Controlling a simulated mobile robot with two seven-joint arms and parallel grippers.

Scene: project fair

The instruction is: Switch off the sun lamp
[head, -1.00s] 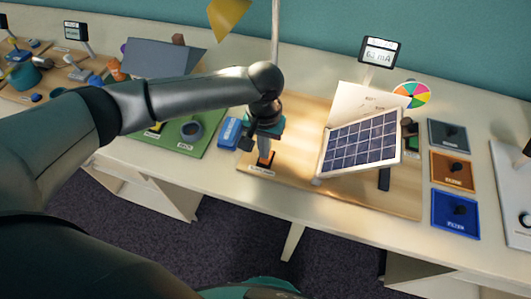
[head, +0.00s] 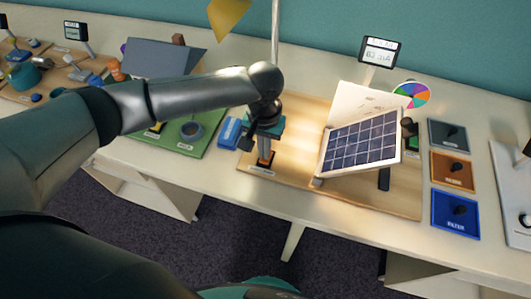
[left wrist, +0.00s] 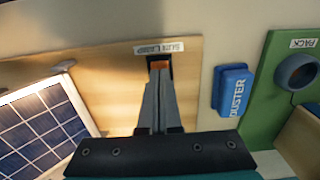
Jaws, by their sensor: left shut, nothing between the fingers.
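The sun lamp (head: 228,16) has a yellow shade at the top edge of the head view, beside a pale post. Bright warm light falls on the wooden board (head: 230,180). Its orange rocker switch (head: 263,163) sits in a black base at the board's front left, by a SUN LAMP label (left wrist: 159,47). My left gripper (head: 265,153) points down at the switch, shut and empty. In the left wrist view its fingertips (left wrist: 159,72) overlap the orange switch (left wrist: 160,62); I cannot tell whether they touch. My right gripper is not in view.
A tilted solar panel (head: 360,143) stands on the board, right of the gripper. A blue duster (head: 229,131) and a green board (head: 195,145) lie to the left. A meter (head: 380,52) stands behind. Several coloured knob plates, one blue (head: 455,214), lie to the right.

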